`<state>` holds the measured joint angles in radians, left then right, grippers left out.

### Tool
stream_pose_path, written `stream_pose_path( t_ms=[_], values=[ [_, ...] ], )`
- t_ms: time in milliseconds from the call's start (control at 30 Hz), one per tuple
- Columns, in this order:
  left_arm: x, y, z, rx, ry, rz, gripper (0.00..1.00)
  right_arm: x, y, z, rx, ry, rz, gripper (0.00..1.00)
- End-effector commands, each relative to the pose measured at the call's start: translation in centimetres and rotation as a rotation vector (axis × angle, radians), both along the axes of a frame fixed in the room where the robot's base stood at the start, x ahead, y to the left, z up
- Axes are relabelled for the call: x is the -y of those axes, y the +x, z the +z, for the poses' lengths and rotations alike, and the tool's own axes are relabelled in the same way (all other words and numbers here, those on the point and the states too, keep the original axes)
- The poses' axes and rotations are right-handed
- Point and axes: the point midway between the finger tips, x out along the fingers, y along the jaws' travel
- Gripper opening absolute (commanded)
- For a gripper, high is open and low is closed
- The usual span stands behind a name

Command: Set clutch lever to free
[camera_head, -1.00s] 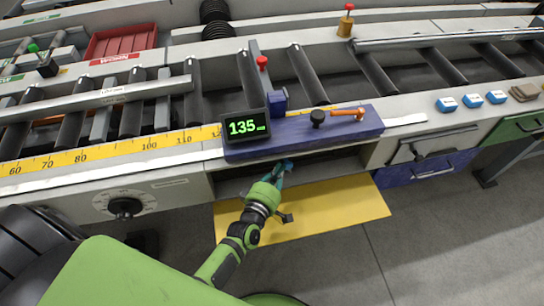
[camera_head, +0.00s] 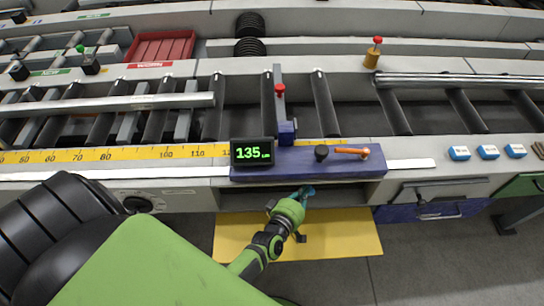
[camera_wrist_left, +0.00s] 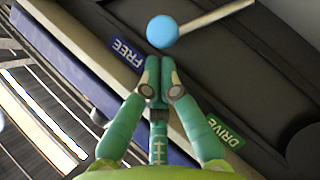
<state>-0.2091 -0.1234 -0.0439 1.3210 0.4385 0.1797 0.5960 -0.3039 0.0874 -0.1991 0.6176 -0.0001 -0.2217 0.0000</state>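The clutch lever shows in the left wrist view as a pale rod with a blue ball knob (camera_wrist_left: 162,31). The knob is just beyond my left fingertips, near the blue FREE label (camera_wrist_left: 127,51). The green DRIVE label (camera_wrist_left: 226,132) is at lower right, beside the fingers. My left gripper (camera_wrist_left: 160,66) has its fingertips together with nothing seen between them; whether they touch the knob is unclear. In the head view the left gripper (camera_head: 307,192) reaches into the recess under the purple carriage (camera_head: 300,171), where the lever cannot be made out. My right gripper is not in view.
The purple carriage bears a display (camera_head: 252,152) reading 135, a black knob (camera_head: 321,152) and an orange handle (camera_head: 351,153). A blue-grey drawer (camera_head: 432,211) is to the right. A yellow mat (camera_head: 345,235) lies on the floor below the recess.

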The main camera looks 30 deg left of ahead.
Motion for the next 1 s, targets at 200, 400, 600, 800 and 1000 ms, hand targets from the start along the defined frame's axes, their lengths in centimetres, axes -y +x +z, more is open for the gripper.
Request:
stream_pose_path(
  t_ms=[200,400,600,800,1000],
  values=[
    [0.0,0.0,0.0,0.0,0.0,0.0,0.0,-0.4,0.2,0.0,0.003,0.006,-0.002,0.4],
    [0.0,0.0,0.0,0.0,0.0,0.0,0.0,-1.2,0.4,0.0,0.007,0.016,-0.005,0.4],
    [0.0,0.0,0.0,0.0,-0.001,0.0,0.0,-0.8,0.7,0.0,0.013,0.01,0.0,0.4],
    [0.0,-1.8,0.4,-0.001,-0.001,0.001,0.0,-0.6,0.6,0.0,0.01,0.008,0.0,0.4],
    [0.1,-5.7,1.5,-0.004,-0.002,0.001,0.0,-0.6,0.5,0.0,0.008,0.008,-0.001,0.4]
  ],
)
